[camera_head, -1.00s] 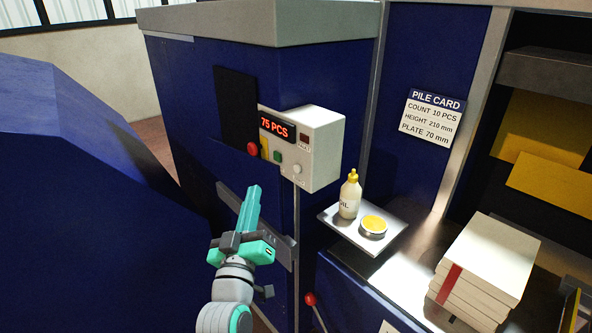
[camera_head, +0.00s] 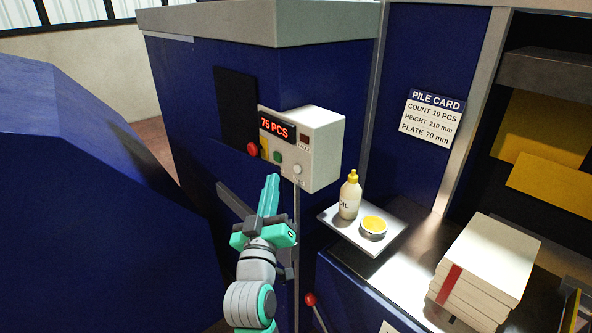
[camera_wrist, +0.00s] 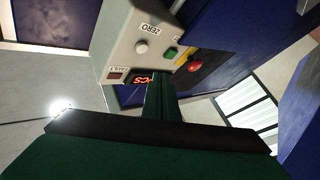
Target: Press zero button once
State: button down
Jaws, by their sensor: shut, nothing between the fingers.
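The control box (camera_head: 322,150) is a pale box on the blue machine, with a red display (camera_head: 277,127) reading 75 PCS. Its zero button (camera_head: 297,169) is a round whitish knob at the lower right of the front face. In the wrist view the zero button (camera_wrist: 141,47) sits beside the label ZERO. A green button (camera_head: 278,157) and a red button (camera_head: 253,149) lie to its left. My gripper (camera_head: 272,178) is shut and empty, pointing up just below and left of the zero button in the picture, apart from it. Its fingers (camera_wrist: 160,100) also show in the wrist view.
A small shelf (camera_head: 347,235) right of my gripper holds an oil bottle (camera_head: 350,196) and a round yellow tin (camera_head: 374,226). A stack of pale blocks (camera_head: 487,262) stands at the lower right. A red-knobbed lever (camera_head: 311,299) is below the shelf.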

jog(key=shift+w+d, duration=0.55)
jog(key=shift+d, duration=0.2)
jog(key=shift+w+d, duration=0.55)
jog(key=shift+d, duration=0.2)
jog(key=shift+d, duration=0.1)
dwell(1.0)
jog(key=shift+w+d, duration=0.25)
jog(key=shift+w+d, duration=0.2)
jog(key=shift+d, duration=0.1)
dwell(0.8)
jog(key=shift+a, duration=0.1)
jog(key=shift+s+a, duration=0.5)
jog(key=shift+a, duration=0.05)
jog(key=shift+a, duration=0.1)
dwell(0.3)
jog(key=s+a, duration=0.1)
jog(key=a, duration=0.1)
jog(key=s+a, duration=0.2)
dwell(0.4)
